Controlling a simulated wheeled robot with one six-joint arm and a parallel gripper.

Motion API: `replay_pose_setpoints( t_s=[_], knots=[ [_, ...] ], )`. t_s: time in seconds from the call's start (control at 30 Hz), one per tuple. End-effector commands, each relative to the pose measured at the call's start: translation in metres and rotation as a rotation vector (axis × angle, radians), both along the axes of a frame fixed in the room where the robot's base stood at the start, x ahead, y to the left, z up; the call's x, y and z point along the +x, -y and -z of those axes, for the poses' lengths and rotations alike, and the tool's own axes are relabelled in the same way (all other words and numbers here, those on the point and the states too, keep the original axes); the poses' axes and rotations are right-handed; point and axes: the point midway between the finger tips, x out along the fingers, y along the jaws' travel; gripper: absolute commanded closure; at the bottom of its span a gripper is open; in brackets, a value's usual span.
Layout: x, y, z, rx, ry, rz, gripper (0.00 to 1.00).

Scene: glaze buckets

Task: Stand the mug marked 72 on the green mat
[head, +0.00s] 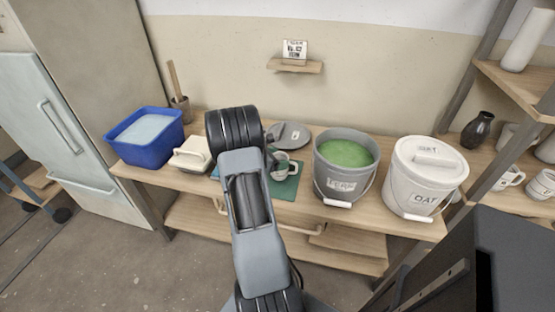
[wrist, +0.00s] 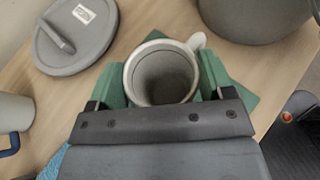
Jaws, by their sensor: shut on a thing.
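A pale grey-white mug (head: 280,167) is upright at the green mat (head: 288,190) in the head view. In the wrist view I look down into the empty-looking mug (wrist: 165,77), its handle at the upper right. My gripper (wrist: 161,82) is shut on the mug, with a green-padded finger on each side. The mat (wrist: 241,102) shows below and beside the mug; I cannot tell whether the mug's base touches it. No number on the mug can be read. In the head view my arm hides most of the gripper and the mat's left part.
A grey bucket of green glaze (head: 344,172) stands right of the mat, with a lidded white bucket (head: 420,180) beyond it. A grey lid (head: 291,134) lies behind the mat. A blue tub (head: 147,145) and a cream container (head: 192,155) stand left. More mugs (head: 508,178) are at the right.

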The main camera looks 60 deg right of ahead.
Motion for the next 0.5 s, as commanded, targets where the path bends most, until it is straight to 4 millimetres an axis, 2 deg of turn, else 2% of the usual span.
replay_pose_setpoints(
  t_s=[0.03,0.07,0.3,0.5],
  knots=[
    [0.0,0.0001,0.0029,-0.001,0.0,0.0,0.75],
    [0.0,0.0,0.0032,0.0,0.0,0.0,0.25],
    [-0.0001,0.0,0.0021,0.0,0.0,0.0,0.02],
    [-0.0001,0.0,0.002,0.0,0.0,0.0,0.0]
  ],
)
